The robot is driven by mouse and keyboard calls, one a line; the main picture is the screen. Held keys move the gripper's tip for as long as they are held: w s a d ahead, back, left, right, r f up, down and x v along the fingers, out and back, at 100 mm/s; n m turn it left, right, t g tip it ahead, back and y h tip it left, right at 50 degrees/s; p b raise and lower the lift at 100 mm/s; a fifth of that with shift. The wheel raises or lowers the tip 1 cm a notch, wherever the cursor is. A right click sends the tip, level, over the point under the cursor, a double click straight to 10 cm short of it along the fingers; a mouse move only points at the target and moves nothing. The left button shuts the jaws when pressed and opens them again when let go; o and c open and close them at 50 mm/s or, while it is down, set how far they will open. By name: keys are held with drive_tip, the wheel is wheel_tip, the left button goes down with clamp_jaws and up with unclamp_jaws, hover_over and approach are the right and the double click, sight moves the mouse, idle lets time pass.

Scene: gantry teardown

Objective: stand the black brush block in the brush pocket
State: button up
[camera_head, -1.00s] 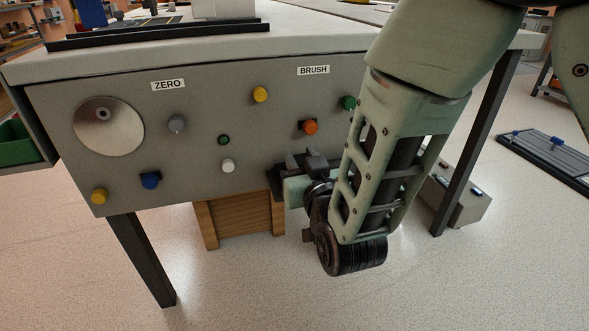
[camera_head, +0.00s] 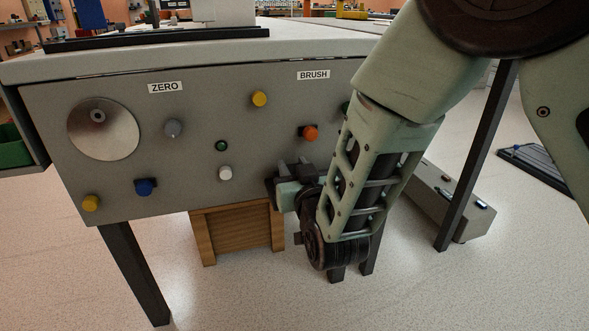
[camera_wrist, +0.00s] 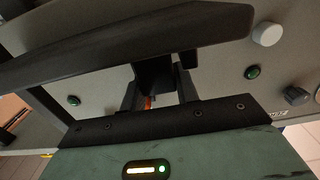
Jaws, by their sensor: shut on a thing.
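The BRUSH label (camera_head: 313,75) is on the grey panel, above an orange button (camera_head: 310,133). My gripper (camera_head: 298,170) is in front of the panel, below and slightly left of that button. In the wrist view my gripper (camera_wrist: 158,92) is shut on a black piece, taken as the brush block (camera_wrist: 155,74). A long dark bar (camera_wrist: 120,42) crosses just beyond it; I cannot tell whether it is part of the block. The block is not distinct in the head view. I cannot make out the brush pocket; my arm covers part of the panel's right side.
The panel (camera_head: 120,190) carries several knobs and buttons and a metal cone (camera_head: 103,128). A wooden crate (camera_head: 238,238) stands on the floor below it. A grey box (camera_head: 455,208) lies by the right table leg. The worktop (camera_head: 300,47) is above the panel.

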drive_tip(key=o, duration=1.1)
drive_tip(key=s+d+f+n+g+p, duration=0.1)
drive_tip(key=s+d+g+p, duration=0.1)
drive_tip(key=s+g, duration=0.6)
drive_tip(key=s+d+f+n+g+p, duration=0.1)
drive_tip(key=s+g, duration=0.3)
drive_tip(key=s, duration=0.8)
drive_tip(key=s+d+r+g+h, duration=0.1)
drive_tip(key=s+d, duration=0.2)
drive_tip(key=s+d+r+n+g+h, duration=0.1)
drive_tip(key=s+d+g+h, duration=0.1)
drive_tip(key=s+d, duration=0.2)
drive_tip(key=s+d+r+n+g+h, duration=0.1)
drive_tip(key=s+d+g, duration=0.1)
drive_tip(key=s+d, duration=0.1)
drive_tip(key=shift+s+d+r, duration=0.3)
drive_tip(key=shift+s+d, duration=0.05)
drive_tip(key=shift+d, duration=0.05)
